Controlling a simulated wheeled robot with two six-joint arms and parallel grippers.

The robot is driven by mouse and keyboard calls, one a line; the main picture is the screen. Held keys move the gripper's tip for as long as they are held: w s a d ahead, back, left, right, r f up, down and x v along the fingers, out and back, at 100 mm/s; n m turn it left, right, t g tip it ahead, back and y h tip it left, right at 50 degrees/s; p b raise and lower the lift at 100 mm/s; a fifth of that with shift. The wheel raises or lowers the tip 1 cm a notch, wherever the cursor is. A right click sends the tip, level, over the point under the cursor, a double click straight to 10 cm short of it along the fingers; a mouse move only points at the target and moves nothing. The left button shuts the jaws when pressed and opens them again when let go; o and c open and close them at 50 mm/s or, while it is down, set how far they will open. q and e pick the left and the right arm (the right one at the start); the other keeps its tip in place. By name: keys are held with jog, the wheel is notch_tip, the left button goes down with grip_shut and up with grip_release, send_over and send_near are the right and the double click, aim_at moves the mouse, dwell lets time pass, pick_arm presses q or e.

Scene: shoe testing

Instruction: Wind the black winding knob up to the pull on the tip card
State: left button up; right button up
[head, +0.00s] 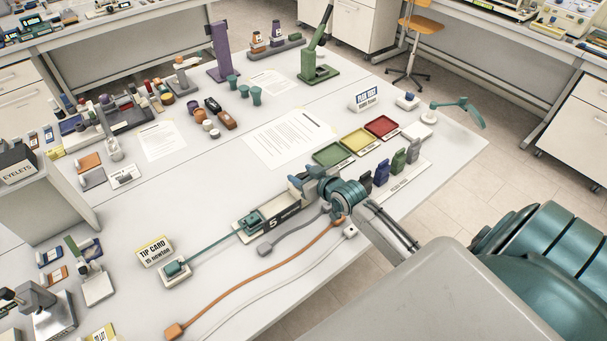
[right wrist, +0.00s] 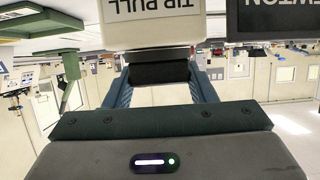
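The tip card (head: 154,250), a white and yellow sign, stands at the front left; its second line is too small to read surely. Beside it a teal clamp (head: 176,268) sits on a pale base, and a taut teal cord (head: 212,246) runs from it to the pull tester (head: 262,226), whose dark face shows a white 5. My right gripper (head: 307,184) is at the tester's far right end. In the right wrist view the black winding knob (right wrist: 158,73) lies between both blue fingers, which appear shut on it, below an upside-down "TIP PULL" label (right wrist: 152,10). The head view hides the knob.
Grey, orange (head: 265,273) and white cables lie in front of the tester. Green, yellow and red trays (head: 381,127) and several upright coloured pieces (head: 398,163) stand behind and right of my right gripper. Paper sheets (head: 288,138) lie at the middle. The table's front edge is close.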

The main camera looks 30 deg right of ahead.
jog(key=shift+c, duration=1.4)
jog(key=shift+m+h+p, duration=0.3)
jog(key=shift+m+h, duration=0.1)
jog(key=shift+h, duration=0.1)
jog(key=shift+m+h, duration=0.5)
jog(key=shift+h, duration=0.1)
jog(key=shift+m+h, duration=0.3)
jog(key=shift+a+f+m+h, duration=0.1)
jog(key=shift+m+h, duration=0.5)
jog(key=shift+h, duration=0.1)
jog(key=m+g+h+b, duration=0.1)
jog(key=m+h+b, duration=0.2)
jog(key=shift+f, duration=0.15)
jog(key=shift+r+m+g+h+b, duration=0.2)
jog(key=shift+m+g+h+b, duration=0.9)
jog(key=shift+h+b, duration=0.4)
